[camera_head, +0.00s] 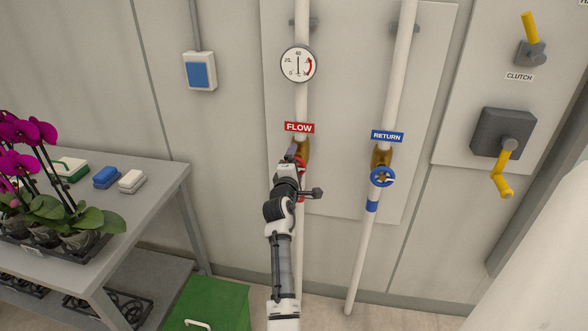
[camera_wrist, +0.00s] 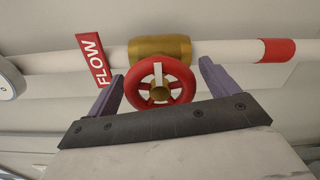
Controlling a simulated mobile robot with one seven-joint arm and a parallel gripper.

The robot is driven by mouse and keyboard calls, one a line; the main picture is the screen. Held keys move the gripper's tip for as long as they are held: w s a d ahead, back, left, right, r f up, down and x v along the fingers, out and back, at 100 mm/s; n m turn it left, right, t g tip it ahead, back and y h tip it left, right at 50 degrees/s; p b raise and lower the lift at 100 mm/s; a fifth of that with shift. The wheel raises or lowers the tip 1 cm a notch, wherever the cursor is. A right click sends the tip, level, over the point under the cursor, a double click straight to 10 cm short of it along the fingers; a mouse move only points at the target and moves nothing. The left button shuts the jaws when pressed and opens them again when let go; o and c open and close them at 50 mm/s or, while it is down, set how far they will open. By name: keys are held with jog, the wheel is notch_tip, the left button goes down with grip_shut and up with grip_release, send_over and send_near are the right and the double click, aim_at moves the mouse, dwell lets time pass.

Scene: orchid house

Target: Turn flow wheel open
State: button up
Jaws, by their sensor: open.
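The red flow wheel (camera_wrist: 161,84) sits on a brass valve body (camera_wrist: 160,48) on the white flow pipe, beside the red FLOW label (camera_wrist: 93,60). My gripper (camera_wrist: 160,82) is open in the wrist view, with one purple finger on each side of the wheel. A gap shows between the fingers and the rim; I cannot tell any contact. In the head view my gripper (camera_head: 294,160) is at the valve below the FLOW label (camera_head: 299,127) and hides most of the wheel. The brass valve body (camera_head: 304,150) shows partly behind it.
The return pipe with its blue wheel (camera_head: 382,177) stands to the right. A pressure gauge (camera_head: 298,64) is above the flow valve. A grey table (camera_head: 150,185) with orchids is at left, a green box (camera_head: 208,305) below. A yellow crank (camera_head: 503,170) is at far right.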

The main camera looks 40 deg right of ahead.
jog(key=b+v, duration=0.3)
jog(key=v, duration=1)
jog(key=shift+s+a, duration=0.25)
jog(key=shift+s, duration=0.05)
